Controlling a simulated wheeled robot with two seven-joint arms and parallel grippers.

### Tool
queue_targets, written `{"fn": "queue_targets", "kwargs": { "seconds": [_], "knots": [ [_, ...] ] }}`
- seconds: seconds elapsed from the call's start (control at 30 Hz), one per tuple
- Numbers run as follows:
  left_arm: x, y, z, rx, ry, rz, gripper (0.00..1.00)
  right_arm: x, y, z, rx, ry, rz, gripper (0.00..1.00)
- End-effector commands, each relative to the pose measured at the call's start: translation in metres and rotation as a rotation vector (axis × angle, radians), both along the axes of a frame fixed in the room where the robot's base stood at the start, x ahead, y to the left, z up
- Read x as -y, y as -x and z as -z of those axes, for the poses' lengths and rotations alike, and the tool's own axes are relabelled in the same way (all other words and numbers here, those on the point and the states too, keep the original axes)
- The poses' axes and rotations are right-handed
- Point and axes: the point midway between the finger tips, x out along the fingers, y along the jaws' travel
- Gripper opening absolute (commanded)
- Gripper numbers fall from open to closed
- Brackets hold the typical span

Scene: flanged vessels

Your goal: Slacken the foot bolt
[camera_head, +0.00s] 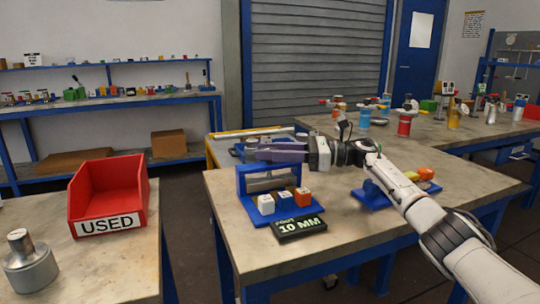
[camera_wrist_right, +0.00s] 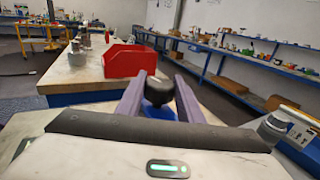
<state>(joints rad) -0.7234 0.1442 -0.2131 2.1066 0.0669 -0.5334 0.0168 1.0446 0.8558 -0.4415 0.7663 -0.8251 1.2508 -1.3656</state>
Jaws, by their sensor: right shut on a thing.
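My right gripper (camera_head: 262,153) reaches in from the right, its fingers above a blue stand (camera_head: 241,185) on the near table. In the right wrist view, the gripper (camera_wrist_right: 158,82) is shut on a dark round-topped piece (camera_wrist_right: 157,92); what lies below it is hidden. A black sign (camera_head: 299,229) reading "FOOT 10 MM" lies in front of the stand. I cannot make out the foot bolt itself. My left gripper is not in view.
A red bin (camera_head: 107,190) marked "USED" stands on the left table, also in the wrist view (camera_wrist_right: 128,61). A grey metal piece (camera_head: 30,268) stands nearer. A second blue holder (camera_head: 372,197) lies under my right arm. Coloured vessels (camera_head: 404,124) stand on the back table.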

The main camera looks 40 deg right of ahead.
Motion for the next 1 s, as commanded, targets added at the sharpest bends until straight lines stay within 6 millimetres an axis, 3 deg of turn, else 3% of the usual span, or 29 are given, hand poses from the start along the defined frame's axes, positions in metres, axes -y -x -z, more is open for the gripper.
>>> {"fn": "queue_targets", "kwargs": {
  "seconds": [0.27,0.3,0.4,0.77,1.0],
  "knots": [
    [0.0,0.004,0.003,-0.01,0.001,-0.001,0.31,-0.001,-0.001,-0.002,0.003,-0.003,-0.001,0.11],
    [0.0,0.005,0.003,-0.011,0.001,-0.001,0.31,-0.001,-0.001,-0.002,0.003,-0.004,-0.001,0.37],
    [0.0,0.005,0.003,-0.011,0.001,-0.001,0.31,-0.001,-0.001,-0.002,0.003,-0.002,-0.001,0.52],
    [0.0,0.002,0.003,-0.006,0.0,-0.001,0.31,0.003,0.003,0.0,0.001,-0.001,0.001,0.52],
    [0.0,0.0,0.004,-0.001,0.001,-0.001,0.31,0.035,0.028,0.0,0.0,0.0,0.003,0.52]
  ]
}}
